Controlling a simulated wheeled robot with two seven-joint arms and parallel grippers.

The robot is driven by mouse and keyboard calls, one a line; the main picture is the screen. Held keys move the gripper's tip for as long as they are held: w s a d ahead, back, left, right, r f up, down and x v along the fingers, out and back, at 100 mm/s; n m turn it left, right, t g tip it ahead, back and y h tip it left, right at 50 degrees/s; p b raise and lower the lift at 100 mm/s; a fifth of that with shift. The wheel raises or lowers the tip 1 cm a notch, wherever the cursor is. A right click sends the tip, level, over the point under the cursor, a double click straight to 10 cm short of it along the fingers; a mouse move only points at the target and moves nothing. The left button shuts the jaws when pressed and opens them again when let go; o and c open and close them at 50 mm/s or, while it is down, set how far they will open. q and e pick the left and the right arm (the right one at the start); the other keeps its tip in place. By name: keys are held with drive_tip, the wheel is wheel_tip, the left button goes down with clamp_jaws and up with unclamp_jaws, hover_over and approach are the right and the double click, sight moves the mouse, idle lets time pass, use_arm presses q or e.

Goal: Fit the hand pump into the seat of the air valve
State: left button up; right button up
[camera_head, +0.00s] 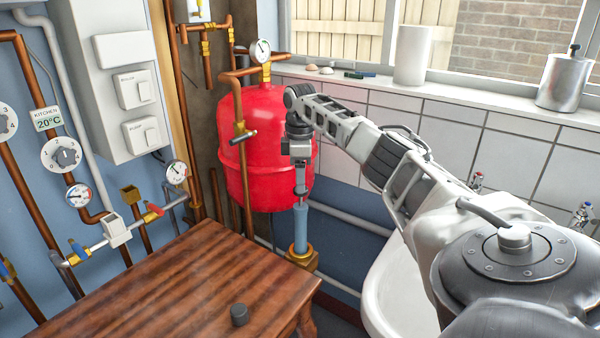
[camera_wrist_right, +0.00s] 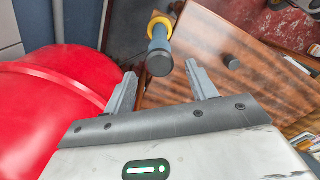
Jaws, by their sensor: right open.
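The hand pump (camera_head: 300,233), a light blue cylinder, stands upright at the table's right rear corner, in front of the red tank. Its lower end is in the brass seat of the air valve (camera_head: 302,259); I cannot tell how deep it sits. In the right wrist view the pump (camera_wrist_right: 159,55) shows its dark round top end, with the brass ring (camera_wrist_right: 160,21) around its far end. My right gripper (camera_head: 300,194) points down just above the pump. In its wrist view the fingers (camera_wrist_right: 161,82) are apart, with nothing held between them. My left gripper is not in view.
A red tank (camera_head: 256,170) stands close behind the right gripper. A small dark cap (camera_head: 239,315) lies on the wooden table (camera_head: 150,275). A white basin (camera_head: 400,290) is at the right, below my arm. Copper pipes and valves line the left wall.

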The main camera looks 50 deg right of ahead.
wheel_tip(320, 180, up, 6)
drive_tip(key=shift+f, duration=0.25)
idle(0.5)
